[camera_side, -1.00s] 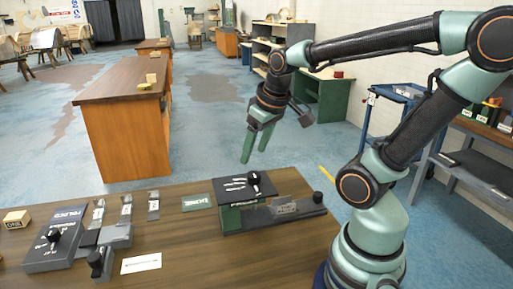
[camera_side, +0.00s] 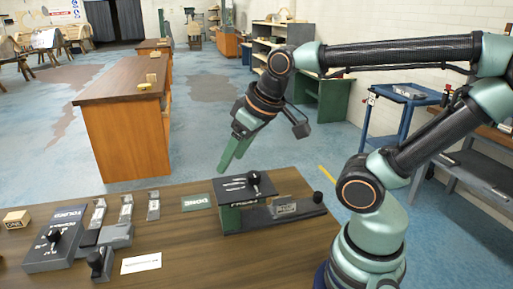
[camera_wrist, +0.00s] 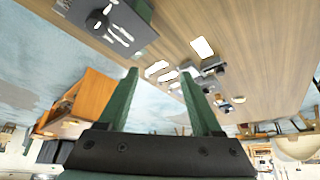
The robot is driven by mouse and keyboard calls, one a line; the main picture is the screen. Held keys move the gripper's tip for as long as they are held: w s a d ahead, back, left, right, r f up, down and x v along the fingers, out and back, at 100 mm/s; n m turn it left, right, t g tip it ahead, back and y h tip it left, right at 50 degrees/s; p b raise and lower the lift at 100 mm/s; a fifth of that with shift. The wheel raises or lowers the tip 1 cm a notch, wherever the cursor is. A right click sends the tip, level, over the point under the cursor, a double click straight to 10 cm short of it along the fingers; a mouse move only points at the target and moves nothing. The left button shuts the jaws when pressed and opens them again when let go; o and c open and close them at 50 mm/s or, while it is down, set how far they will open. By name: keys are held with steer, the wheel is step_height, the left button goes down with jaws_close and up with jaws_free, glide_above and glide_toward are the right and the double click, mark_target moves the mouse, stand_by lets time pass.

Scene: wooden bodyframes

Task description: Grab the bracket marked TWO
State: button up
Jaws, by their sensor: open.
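My gripper (camera_side: 229,167) is open and empty. It hangs in the air above and behind the bench, left of the dark box marked FRESH, with its fingers pointing down and left. In the wrist view, the two green fingers (camera_wrist: 159,73) stand apart with nothing between them. Three small grey metal pieces, perhaps the brackets, stand in a row on the bench: a left one (camera_side: 98,213), a middle one (camera_side: 126,208) and a right one (camera_side: 153,206). Their marks are too small to read, so I cannot tell which is TWO.
The FRESH box (camera_side: 240,219) has a black knob on top. A green DONE plate (camera_side: 197,202) lies beside it. A grey FOLDED box (camera_side: 56,258), a small wooden block (camera_side: 17,219) and a white card (camera_side: 141,263) are on the wooden bench (camera_side: 200,258).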

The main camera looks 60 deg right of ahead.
steer(key=o, duration=0.3)
stand_by(0.4)
steer(key=s+d+f+n+g, duration=0.3)
steer(key=d+f+n, duration=0.15)
steer(key=d, duration=0.45)
steer(key=s+d+f+n+g, duration=0.25)
steer(key=d+f+n, duration=0.2)
steer(key=d, duration=0.55)
steer(key=f, duration=0.6)
steer(key=shift+w+a+f, duration=0.2)
steer(key=shift+f, duration=0.05)
steer(key=shift+w+a+f, duration=0.1)
steer(key=shift+w+f, duration=0.05)
steer(key=shift+f, duration=1.35)
steer(key=shift+w+f, duration=0.15)
steer(key=shift+f, duration=1.35)
